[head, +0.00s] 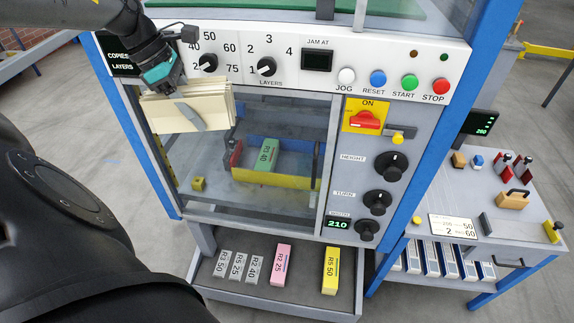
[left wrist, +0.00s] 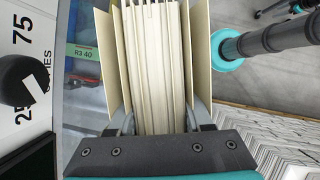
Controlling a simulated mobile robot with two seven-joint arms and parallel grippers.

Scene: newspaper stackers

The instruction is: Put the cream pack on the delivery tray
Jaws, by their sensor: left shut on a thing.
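The cream pack (head: 188,109) is a thick stack of cream sheets with wider cream covers. My left gripper (head: 190,108) is shut on it and holds it up in front of the machine's clear window. In the left wrist view the cream pack (left wrist: 158,70) fills the middle between the two fingers of the left gripper (left wrist: 160,122), its page edges facing the camera. No tray labelled as the delivery tray shows; a low grey tray (head: 215,297) at the machine's foot holds several labelled blocks. My right gripper is not in view.
The control panel (head: 315,60) with knobs and buttons is close beside the pack. Behind the window a green R3 40 block (head: 265,155) sits in a bay with a yellow front bar (head: 275,180). A side table (head: 490,215) with tools stands at the right.

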